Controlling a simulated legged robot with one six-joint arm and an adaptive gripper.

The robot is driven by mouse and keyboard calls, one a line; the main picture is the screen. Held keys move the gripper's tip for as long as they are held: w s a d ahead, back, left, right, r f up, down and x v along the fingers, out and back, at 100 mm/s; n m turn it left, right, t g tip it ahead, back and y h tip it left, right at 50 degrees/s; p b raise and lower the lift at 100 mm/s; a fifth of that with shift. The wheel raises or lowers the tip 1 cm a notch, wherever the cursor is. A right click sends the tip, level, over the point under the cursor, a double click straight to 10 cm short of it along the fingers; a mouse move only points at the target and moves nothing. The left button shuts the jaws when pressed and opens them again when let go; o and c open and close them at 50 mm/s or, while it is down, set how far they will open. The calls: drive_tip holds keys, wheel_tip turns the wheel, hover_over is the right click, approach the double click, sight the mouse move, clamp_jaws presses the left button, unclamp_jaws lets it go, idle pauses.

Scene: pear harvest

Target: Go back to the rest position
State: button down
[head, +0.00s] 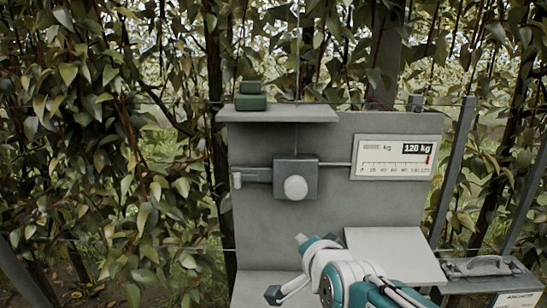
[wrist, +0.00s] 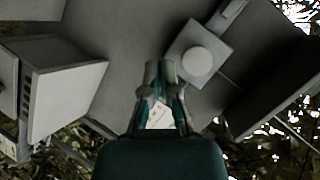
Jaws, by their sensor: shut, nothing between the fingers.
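My gripper (wrist: 160,70) shows in the wrist view with its two fingers together and nothing held. It points over the grey panel, with its tips left of the box with the round white knob (wrist: 197,61). In the head view my white and teal arm is folded low in front of the panel. I cannot tell whether any part of me touches the panel.
A 120 kg scale display (head: 395,157) is on the panel's upper right. Green blocks (head: 250,96) sit on its top shelf (head: 300,114). Leafy branches and wires are behind.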

drive_tip(key=s+d+f+n+g+h, duration=0.1)
drive_tip(key=s+d+f+n+g, duration=0.2)
drive_tip(key=s, duration=0.6)
drive_tip(key=s+d+f+n+g+h, duration=0.2)
drive_tip(key=s+d+f+n+g, duration=0.2)
drive_tip(key=s, duration=0.5)
drive_tip(key=shift+s+d+f+n+g, duration=0.3)
drive_tip(key=shift+s+d+f+n, duration=0.1)
drive_tip(key=shift+d+n, duration=0.7)
drive_tip(key=shift+w+a, duration=0.1)
drive_tip(key=shift+a, duration=0.15)
drive_tip(key=shift+d, duration=0.1)
